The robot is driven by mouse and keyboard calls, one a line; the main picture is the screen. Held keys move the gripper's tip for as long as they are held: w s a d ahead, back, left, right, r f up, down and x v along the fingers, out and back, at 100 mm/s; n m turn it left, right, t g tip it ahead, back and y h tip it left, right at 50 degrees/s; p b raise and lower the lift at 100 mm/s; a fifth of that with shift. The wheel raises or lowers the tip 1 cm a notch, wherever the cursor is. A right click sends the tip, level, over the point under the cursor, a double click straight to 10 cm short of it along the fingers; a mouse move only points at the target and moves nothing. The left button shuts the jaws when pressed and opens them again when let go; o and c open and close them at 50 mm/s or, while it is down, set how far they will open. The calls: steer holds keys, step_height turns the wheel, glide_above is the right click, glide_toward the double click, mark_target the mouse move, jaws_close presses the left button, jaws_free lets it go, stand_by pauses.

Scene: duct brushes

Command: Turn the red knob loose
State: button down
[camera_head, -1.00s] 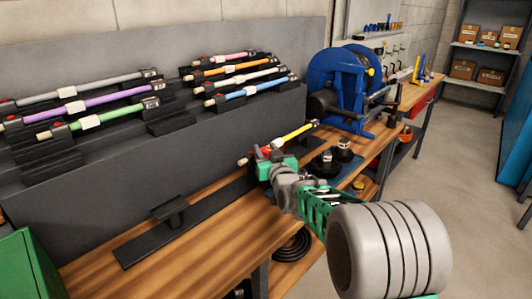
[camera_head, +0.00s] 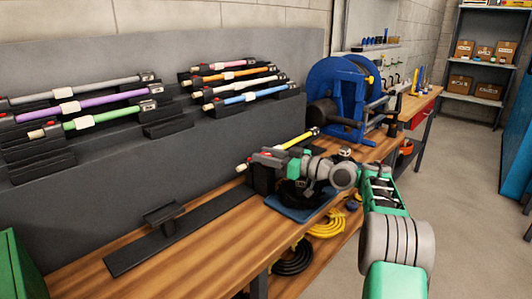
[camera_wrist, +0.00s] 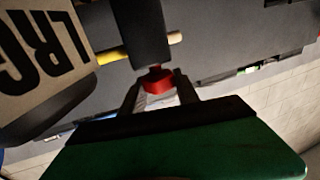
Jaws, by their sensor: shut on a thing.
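The red knob (camera_wrist: 157,80) sits between the two fingers of my gripper (camera_wrist: 159,86) in the wrist view, under a black block (camera_wrist: 150,35). My gripper is shut on the knob. A yellow rod (camera_wrist: 111,56) enters the block from one side, and a pale tip (camera_wrist: 175,38) sticks out of the other. In the head view the yellow rod (camera_head: 303,137) lies low over the bench, and my gripper (camera_head: 257,160) is at its near end. The knob is mostly hidden there by my gripper.
Several coloured rods, such as the green one (camera_head: 95,121), rest in holders on the grey sloped panel (camera_head: 120,205). A blue reel (camera_head: 350,95) stands behind. A black rail with a cradle (camera_head: 165,222) lies on the wooden bench (camera_head: 190,255). Yellow cable coils (camera_head: 325,225) lie below.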

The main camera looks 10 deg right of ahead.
steer(key=shift+n+g+y, duration=0.3)
steer(key=shift+g, duration=0.1)
steer(key=c, duration=1.1)
jaws_free()
steer(key=shift+w+a, duration=0.1)
steer(key=shift+a, duration=0.05)
steer(key=shift+o, duration=1)
steer(key=shift+d, duration=0.2)
